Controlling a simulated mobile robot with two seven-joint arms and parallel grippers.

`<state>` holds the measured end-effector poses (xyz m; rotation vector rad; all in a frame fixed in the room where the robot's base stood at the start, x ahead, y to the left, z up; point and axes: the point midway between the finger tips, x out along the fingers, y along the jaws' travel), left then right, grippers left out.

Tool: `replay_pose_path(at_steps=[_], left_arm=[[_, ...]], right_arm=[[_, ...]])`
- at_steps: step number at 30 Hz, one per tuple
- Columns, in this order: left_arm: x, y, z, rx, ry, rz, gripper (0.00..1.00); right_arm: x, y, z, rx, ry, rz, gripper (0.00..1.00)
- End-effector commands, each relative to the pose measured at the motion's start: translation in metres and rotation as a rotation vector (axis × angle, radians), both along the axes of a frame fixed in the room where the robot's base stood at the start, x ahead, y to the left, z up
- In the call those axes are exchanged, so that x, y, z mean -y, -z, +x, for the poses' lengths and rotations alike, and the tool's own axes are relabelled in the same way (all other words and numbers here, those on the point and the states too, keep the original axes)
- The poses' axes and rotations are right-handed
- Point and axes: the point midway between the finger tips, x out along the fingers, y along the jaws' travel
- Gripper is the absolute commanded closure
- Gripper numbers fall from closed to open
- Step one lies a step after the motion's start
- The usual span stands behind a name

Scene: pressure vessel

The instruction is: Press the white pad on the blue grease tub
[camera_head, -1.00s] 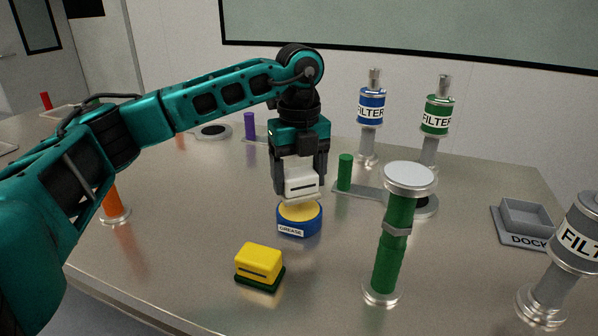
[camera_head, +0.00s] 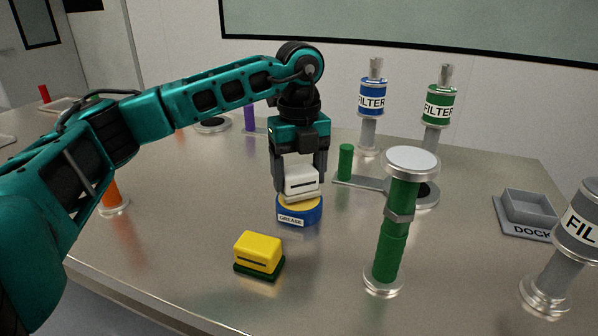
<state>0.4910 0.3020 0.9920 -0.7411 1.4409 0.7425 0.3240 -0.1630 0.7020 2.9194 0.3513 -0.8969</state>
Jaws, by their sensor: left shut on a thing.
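My left gripper (camera_head: 299,193) is shut on a white pad (camera_head: 301,181), a block with a dark slot on its front. It holds the pad right at the top of the blue grease tub (camera_head: 312,216). The tub is round, with yellow grease on top and a white GREASE label. The pad's lower edge overlaps the yellow surface and seems to touch it, though the contact line is hard to make out. Part of the tub's top is hidden behind the pad. My right gripper is not in view.
A yellow block on a dark green base (camera_head: 258,255) stands in front of the tub. A green post with a silver cap (camera_head: 394,222) stands to the right. Blue (camera_head: 372,97) and green (camera_head: 438,104) filters stand behind. A grey dock (camera_head: 527,210) is at far right.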

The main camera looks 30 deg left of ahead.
Motion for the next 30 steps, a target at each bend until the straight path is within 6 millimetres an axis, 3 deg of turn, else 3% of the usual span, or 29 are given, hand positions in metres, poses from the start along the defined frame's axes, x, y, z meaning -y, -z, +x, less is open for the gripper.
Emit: replay_pose_path(at_steps=[30], left_arm=[[0.0001,0.0096,0.0001,0.0,0.0,0.0,0.52]], right_arm=[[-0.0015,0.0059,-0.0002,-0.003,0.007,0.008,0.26]])
